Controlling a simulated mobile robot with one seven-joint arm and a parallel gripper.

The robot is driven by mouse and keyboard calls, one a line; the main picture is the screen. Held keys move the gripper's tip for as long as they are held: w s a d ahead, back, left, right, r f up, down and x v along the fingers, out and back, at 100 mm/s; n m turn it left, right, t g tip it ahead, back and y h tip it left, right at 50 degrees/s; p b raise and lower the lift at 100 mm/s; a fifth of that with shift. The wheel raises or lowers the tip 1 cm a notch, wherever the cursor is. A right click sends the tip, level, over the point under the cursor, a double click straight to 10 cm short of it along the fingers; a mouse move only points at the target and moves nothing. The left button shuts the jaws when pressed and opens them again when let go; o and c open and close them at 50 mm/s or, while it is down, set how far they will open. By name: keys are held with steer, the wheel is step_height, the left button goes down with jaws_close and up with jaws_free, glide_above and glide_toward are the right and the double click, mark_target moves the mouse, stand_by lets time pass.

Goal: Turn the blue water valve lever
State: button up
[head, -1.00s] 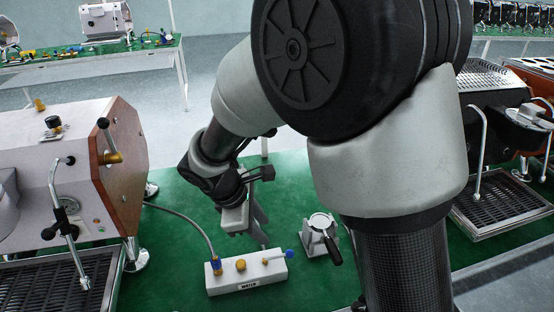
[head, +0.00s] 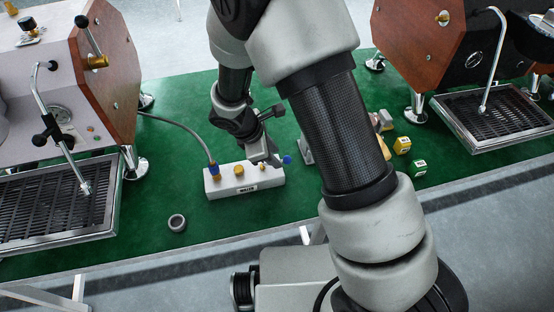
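The white water block (head: 225,187), with a "WATER" label on its front, sits on the green mat. The blue lever tip (head: 287,160) shows at the block's right end, pointing right. My gripper (head: 268,158) is low over the right part of the block, right behind or at the lever. Its fingers hide part of the lever. I cannot tell whether they touch it or how far apart they are. A brass knob (head: 239,170) and a blue-and-brass hose fitting (head: 214,170) stand on the block to the left.
A grey hose (head: 185,125) runs from the block to the left espresso machine (head: 112,75). A grey ring (head: 177,222) lies in front on the mat. Another machine's drip tray (head: 490,120) is at right. Small yellow and green boxes (head: 402,146) stand right of my arm.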

steer(key=shift+x, duration=1.5)
steer(key=shift+c, duration=0.2)
jaws_close()
